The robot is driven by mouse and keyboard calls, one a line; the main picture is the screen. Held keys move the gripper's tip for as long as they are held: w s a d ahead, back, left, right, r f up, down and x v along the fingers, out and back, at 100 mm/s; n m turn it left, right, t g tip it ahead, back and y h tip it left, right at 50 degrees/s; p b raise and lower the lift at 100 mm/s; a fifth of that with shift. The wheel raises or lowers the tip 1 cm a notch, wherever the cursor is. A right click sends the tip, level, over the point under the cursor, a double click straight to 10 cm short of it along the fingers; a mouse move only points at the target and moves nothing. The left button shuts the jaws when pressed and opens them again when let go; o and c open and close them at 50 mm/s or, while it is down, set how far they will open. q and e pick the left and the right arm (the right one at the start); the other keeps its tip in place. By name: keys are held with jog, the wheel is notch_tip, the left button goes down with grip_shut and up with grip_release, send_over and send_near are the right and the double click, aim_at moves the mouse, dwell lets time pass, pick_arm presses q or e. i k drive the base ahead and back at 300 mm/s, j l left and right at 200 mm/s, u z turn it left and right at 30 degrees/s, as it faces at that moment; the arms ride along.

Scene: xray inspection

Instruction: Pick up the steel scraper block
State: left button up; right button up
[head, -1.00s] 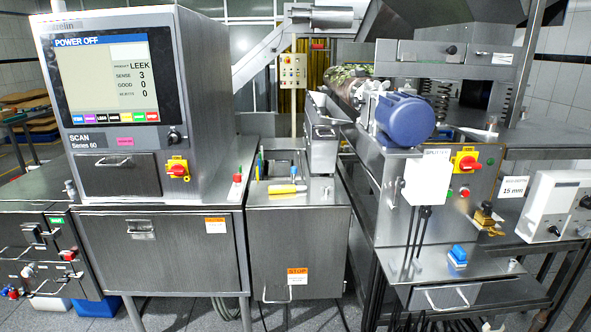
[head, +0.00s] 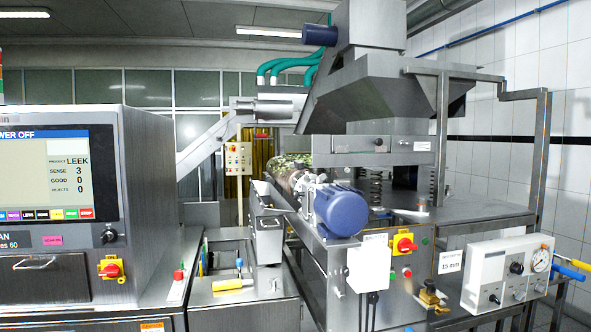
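I cannot pick out a steel scraper block for certain in the head view. A small steel piece (head: 422,206) stands on the right machine's top ledge, but it is too small to identify. A brass-coloured fitting (head: 430,295) sits on the lower deck of that machine. A yellow-handled tool (head: 233,284) lies on the middle steel cabinet (head: 237,305), with blue-handled items (head: 202,262) behind it to the left. Neither of my grippers is in view.
The scanner cabinet (head: 148,190) with its lit screen stands at the left. The blue motor (head: 341,210) juts out at the centre. A white control box with gauges (head: 507,272) stands at the right. A conveyor and hopper (head: 388,80) rise behind.

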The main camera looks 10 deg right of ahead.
aim_at(299, 165)
jog(key=i+l, duration=0.1)
jog(key=l, duration=0.3)
jog(key=i+l, duration=0.1)
jog(key=l, duration=0.3)
jog(key=i+l, duration=0.1)
jog(key=l, duration=0.3)
jog(key=l+u, duration=0.25)
jog(key=u, duration=0.25)
jog(key=i+l+u, duration=0.1)
jog(key=l+u, duration=0.25)
jog(key=u, duration=0.15)
